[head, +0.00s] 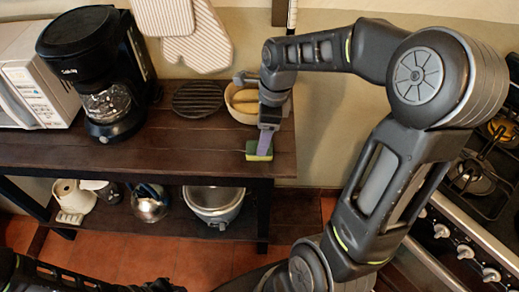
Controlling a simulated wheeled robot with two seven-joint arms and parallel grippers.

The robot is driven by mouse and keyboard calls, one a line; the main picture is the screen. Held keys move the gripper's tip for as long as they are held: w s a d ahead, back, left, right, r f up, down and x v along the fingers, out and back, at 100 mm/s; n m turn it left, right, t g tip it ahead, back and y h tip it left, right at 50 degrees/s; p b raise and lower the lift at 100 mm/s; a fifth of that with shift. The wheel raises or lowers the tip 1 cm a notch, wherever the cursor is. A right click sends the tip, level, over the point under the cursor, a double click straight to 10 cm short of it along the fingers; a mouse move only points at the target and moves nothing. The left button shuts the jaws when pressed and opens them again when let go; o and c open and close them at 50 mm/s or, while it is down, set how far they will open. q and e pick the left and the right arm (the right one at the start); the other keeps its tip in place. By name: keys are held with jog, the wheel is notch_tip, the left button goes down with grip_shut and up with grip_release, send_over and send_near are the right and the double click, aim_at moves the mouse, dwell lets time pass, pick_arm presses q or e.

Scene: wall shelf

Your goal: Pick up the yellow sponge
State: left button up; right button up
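The yellow sponge (258,154), with a green layer, lies near the front right edge of the dark wooden shelf top (190,150). My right gripper (266,143) points down from above, its tip right at the sponge and hiding part of it. I cannot tell whether its fingers are closed on the sponge or only touching it. My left arm shows only at the bottom left edge; its gripper is not clearly visible there.
A round bowl (237,112) with yellow items stands just behind my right gripper. A dark round trivet (197,98), a coffee maker (98,75) and a white microwave (30,80) stand to the left. A stove (470,215) is at right. Pots sit on the lower shelf.

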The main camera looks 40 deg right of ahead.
jog(key=f, duration=0.3)
jog(key=f+p, duration=0.1)
jog(key=f, duration=0.1)
jog(key=shift+w+a, duration=0.2)
jog(key=shift+w, duration=0.1)
jog(key=shift+c, duration=0.5)
jog(key=c, duration=1.3)
jog(key=shift+r, duration=0.1)
notch_tip(320, 180, up, 10)
jog(key=shift+f+b, duration=0.1)
jog(key=shift+b, duration=0.4)
